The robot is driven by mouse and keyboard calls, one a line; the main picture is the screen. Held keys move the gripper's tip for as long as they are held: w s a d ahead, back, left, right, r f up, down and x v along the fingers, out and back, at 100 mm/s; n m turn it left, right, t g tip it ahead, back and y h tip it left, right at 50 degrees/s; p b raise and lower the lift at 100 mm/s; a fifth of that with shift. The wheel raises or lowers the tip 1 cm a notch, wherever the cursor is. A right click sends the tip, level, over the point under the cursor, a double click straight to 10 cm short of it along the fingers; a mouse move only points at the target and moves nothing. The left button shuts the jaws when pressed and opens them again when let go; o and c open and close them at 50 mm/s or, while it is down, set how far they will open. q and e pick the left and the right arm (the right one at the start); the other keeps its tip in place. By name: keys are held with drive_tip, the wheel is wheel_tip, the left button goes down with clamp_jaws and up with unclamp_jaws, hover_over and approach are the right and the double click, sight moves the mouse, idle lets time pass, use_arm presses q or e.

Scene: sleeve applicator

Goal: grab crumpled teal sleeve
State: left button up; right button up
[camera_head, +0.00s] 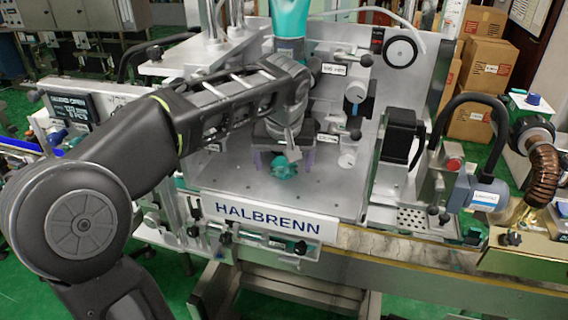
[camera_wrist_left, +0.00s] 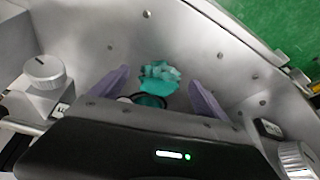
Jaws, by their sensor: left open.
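The crumpled teal sleeve (camera_head: 284,167) lies on the grey metal plate of the machine, near the middle of the head view. It also shows in the left wrist view (camera_wrist_left: 158,82), in front of my gripper. My left gripper (camera_head: 284,163) reaches down over the plate with its two purple fingers apart. In the left wrist view the open fingers (camera_wrist_left: 160,88) stand to either side of the sleeve, with a gap to it on both sides. My right gripper does not show in either view.
A larger teal piece (camera_head: 289,18) hangs above the plate at the top. The upright back panel with knobs (camera_head: 360,92) stands close behind my gripper. A black box-shaped unit (camera_head: 399,135) stands to the right. The plate's front part (camera_head: 300,192) is clear.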

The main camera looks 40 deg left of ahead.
use_arm(q)
drive_tip(key=shift+w+f, duration=0.15)
drive_tip(key=shift+f, duration=0.2)
idle(0.3)
drive_tip(key=c, duration=1.4)
drive_tip(key=shift+r, duration=0.15)
